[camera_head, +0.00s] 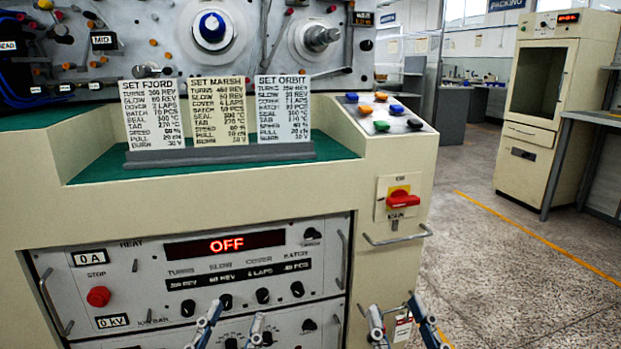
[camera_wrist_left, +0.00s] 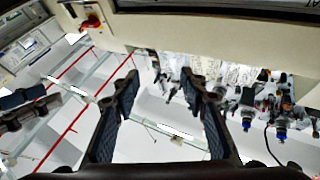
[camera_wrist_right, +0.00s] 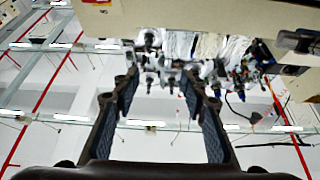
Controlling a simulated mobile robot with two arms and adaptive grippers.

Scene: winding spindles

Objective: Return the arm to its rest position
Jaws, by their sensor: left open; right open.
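My left gripper (camera_head: 230,328) is at the bottom of the head view, in front of the lower control panel. Its two fingers are apart with nothing between them, as the left wrist view (camera_wrist_left: 160,90) also shows. My right gripper (camera_head: 402,322) is at the bottom, right of the left one, near the cabinet's right front corner. Its fingers are spread and empty in the right wrist view (camera_wrist_right: 160,92). Both wrist views look up toward the ceiling. The forearms are mostly out of frame.
The winding machine's cream cabinet (camera_head: 300,194) fills the left and middle. Its display (camera_head: 225,246) reads OFF. A red rotary switch (camera_head: 402,199) and a metal handle (camera_head: 398,236) stick out at its right corner. Three setting cards stand on the ledge (camera_head: 220,157). Open floor (camera_head: 500,270) lies to the right.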

